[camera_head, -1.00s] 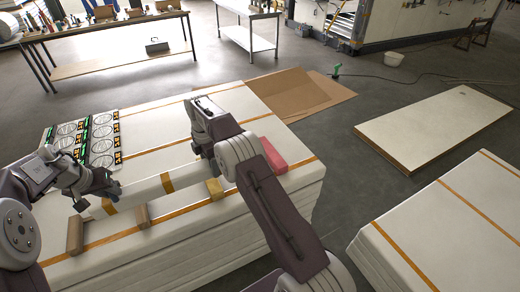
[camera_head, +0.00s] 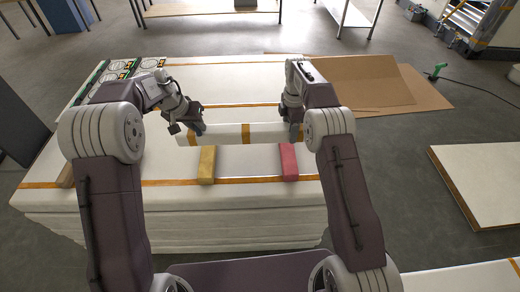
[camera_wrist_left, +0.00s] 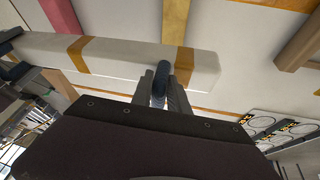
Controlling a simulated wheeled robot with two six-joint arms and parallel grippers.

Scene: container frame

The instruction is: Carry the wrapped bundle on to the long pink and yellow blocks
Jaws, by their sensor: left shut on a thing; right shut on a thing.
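The wrapped bundle (camera_head: 240,134) is long and white with orange bands and lies crosswise at the far ends of the yellow block (camera_head: 207,164) and the pink block (camera_head: 288,162). My left gripper (camera_head: 196,130) is shut on its left end, and my right gripper (camera_head: 294,131) is shut near its right end. In the left wrist view the bundle (camera_wrist_left: 130,56) covers part of the yellow block (camera_wrist_left: 175,18) and the pink block (camera_wrist_left: 61,16). I cannot tell whether it touches them. The right gripper's fingers are mostly hidden.
The blocks lie on a stack of white panels (camera_head: 250,200) with orange straps. A brown block (camera_head: 66,175) lies at the left, partly behind my arm. Printed sheets (camera_head: 118,68) lie at the back left. Cardboard (camera_head: 360,82) and another panel (camera_head: 485,180) are on the right.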

